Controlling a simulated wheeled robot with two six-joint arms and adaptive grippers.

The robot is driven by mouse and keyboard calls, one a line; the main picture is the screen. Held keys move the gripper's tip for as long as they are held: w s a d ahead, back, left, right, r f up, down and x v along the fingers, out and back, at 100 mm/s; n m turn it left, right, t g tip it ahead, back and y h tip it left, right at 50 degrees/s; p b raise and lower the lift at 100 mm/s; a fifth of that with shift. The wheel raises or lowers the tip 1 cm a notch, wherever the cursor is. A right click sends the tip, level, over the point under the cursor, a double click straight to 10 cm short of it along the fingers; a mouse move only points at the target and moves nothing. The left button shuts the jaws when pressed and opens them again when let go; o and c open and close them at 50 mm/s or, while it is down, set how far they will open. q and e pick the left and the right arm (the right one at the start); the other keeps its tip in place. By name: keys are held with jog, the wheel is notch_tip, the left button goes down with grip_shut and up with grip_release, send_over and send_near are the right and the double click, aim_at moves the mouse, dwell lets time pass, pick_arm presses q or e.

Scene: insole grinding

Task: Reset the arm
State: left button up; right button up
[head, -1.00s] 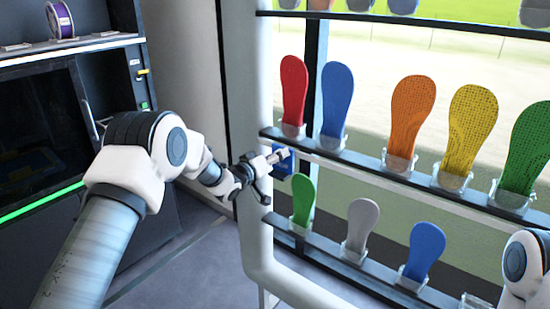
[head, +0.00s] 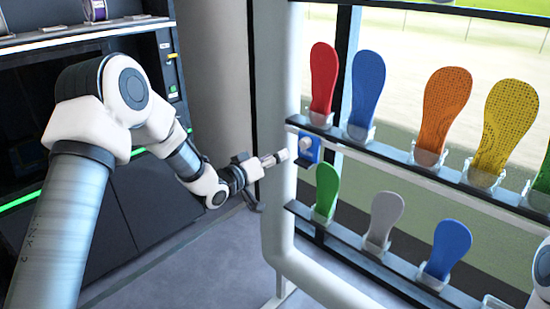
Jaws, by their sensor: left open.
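My left arm comes in from the left, and its gripper (head: 272,170) is open and empty. It is in front of the rack's left post, to the left of a small blue box with a pale round knob (head: 309,146) on the rack, apart from it. The fingers are small in the picture and seen partly side-on. My right gripper is out of view; only a white piece of my right arm shows at the lower right edge.
The rack holds upright insoles: red (head: 323,80), blue (head: 367,90), orange (head: 444,103) and yellow (head: 508,125) above, green (head: 327,188), grey (head: 386,216) and blue (head: 449,247) below. A dark machine cabinet (head: 60,130) with a purple spool (head: 94,10) stands at the left.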

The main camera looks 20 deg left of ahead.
pick_arm(q)
jog(key=s+d+f+g+y, duration=0.1)
jog(key=s+d+f+g, duration=0.1)
jog(key=s+f, duration=0.5)
jog(key=s+d+f+g, duration=0.2)
jog(key=s+f+g, duration=0.15)
jog(key=f, duration=0.75)
jog(key=s+d+f+g+y, duration=0.1)
jog(key=s+d+f+g, duration=0.1)
jog(key=s+f, duration=0.6)
jog(key=s+a+f+m+g+y, duration=0.1)
jog(key=s+f+g, duration=0.3)
jog(key=s, duration=0.9)
jog(key=s+a+f+m+g+y, duration=0.1)
jog(key=s+f+g, duration=0.4)
jog(key=s, duration=0.8)
jog(key=shift+s+a+y, duration=0.2)
jog(key=shift+a+y, duration=0.5)
jog(key=shift+y, duration=0.2)
